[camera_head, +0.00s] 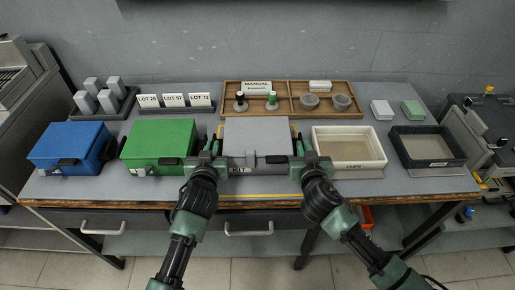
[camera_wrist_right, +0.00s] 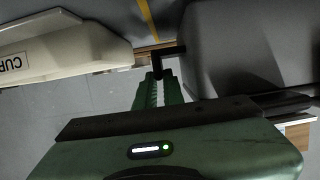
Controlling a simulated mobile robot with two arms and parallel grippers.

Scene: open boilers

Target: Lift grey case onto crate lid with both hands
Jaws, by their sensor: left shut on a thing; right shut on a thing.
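The grey case (camera_head: 256,138) is in the middle of the table, between the green box and the cream tray. It also fills the upper right of the right wrist view (camera_wrist_right: 245,45). My left gripper (camera_head: 223,160) is shut on the case's left side, and my right gripper (camera_head: 298,159) is shut on its right side. In the right wrist view a dark handle piece shows at my right fingertips (camera_wrist_right: 165,65). I cannot tell whether the case's underside touches the table. The green box (camera_head: 160,140) and blue box (camera_head: 72,145) have flat closed lids; which is the crate is unclear.
The cream tray (camera_head: 348,168) stands close to the right of my right gripper. A dark tray (camera_head: 427,166) is farther right. A wooden organizer (camera_head: 290,88) with bowls is behind the case. Lot cards (camera_head: 175,101) stand behind the green box. The table's front edge is near.

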